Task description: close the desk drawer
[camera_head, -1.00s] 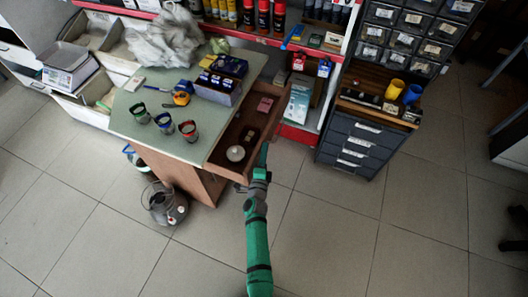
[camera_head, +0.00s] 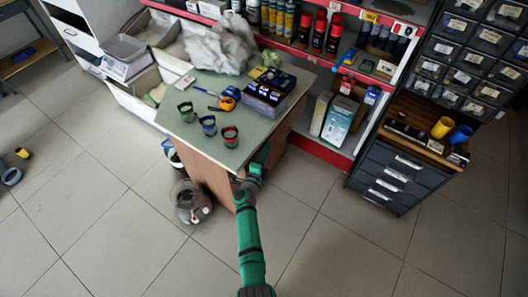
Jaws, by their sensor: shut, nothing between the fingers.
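The desk (camera_head: 224,146) has a pale green top and wooden sides. Its drawer is on the right side of the desk, and no open drawer interior shows; the drawer looks pushed in under the top. A strip of wood (camera_head: 290,120) shows along that side, but I cannot tell drawer front from desk body there. My gripper (camera_head: 263,153) is shut and empty at the desk's right side, near its front corner. It is close against the wood; contact is too small to tell. My green arm hides part of that side.
Cups (camera_head: 208,125), an orange tape measure (camera_head: 227,103) and a dark box (camera_head: 264,98) stand on the desk. A clear round container (camera_head: 191,202) is on the floor at left. A grey drawer cabinet (camera_head: 391,176) and red-edged shelves (camera_head: 320,148) stand behind. The tiled floor in front is clear.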

